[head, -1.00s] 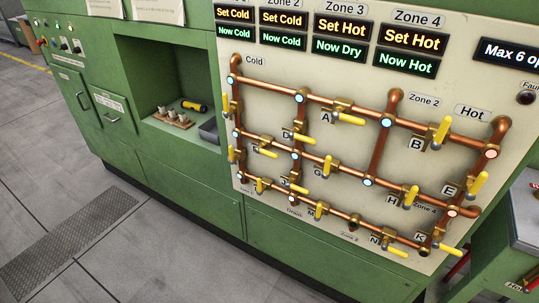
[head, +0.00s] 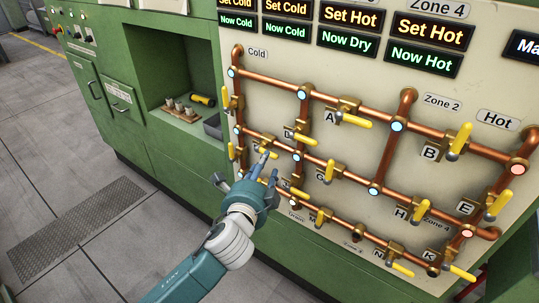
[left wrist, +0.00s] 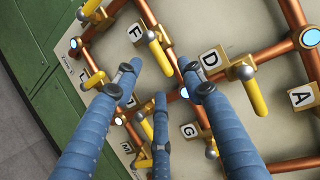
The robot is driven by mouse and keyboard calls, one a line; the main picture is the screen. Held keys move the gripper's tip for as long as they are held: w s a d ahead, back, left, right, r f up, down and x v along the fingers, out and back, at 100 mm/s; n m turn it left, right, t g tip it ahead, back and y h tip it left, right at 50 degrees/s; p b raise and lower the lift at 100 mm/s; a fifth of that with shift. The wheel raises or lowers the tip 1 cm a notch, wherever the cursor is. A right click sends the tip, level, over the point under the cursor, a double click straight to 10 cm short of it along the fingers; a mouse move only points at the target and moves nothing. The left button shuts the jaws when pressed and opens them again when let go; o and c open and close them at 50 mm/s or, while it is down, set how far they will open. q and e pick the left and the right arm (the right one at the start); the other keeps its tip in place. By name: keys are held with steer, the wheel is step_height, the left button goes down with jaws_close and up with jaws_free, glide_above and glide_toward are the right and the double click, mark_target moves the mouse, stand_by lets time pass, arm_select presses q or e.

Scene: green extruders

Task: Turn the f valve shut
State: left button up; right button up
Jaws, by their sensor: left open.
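The F valve has a yellow lever (head: 269,152) on a copper pipe at the left of the panel. In the left wrist view its lever (left wrist: 157,54) lies roughly along the pipe, beside the F label (left wrist: 135,32). My left gripper (head: 246,170) is in front of this part of the panel and partly covers the valve in the head view. In the left wrist view the left gripper (left wrist: 160,77) is open, its fingers spread, with the end of the F lever showing between the fingertips. I cannot tell any contact. My right gripper is not in view.
The D valve lever (left wrist: 254,95) is close to the right finger. The G valve lever (head: 329,170) and other valves crowd the pipes nearby. A recess (head: 172,75) in the green cabinet is at the left. The floor in front is clear.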

arm_select(q)
steer(key=x, duration=0.7)
steer(key=shift+w+d+f, duration=0.1)
steer(key=shift+w, duration=0.1)
jaws_close()
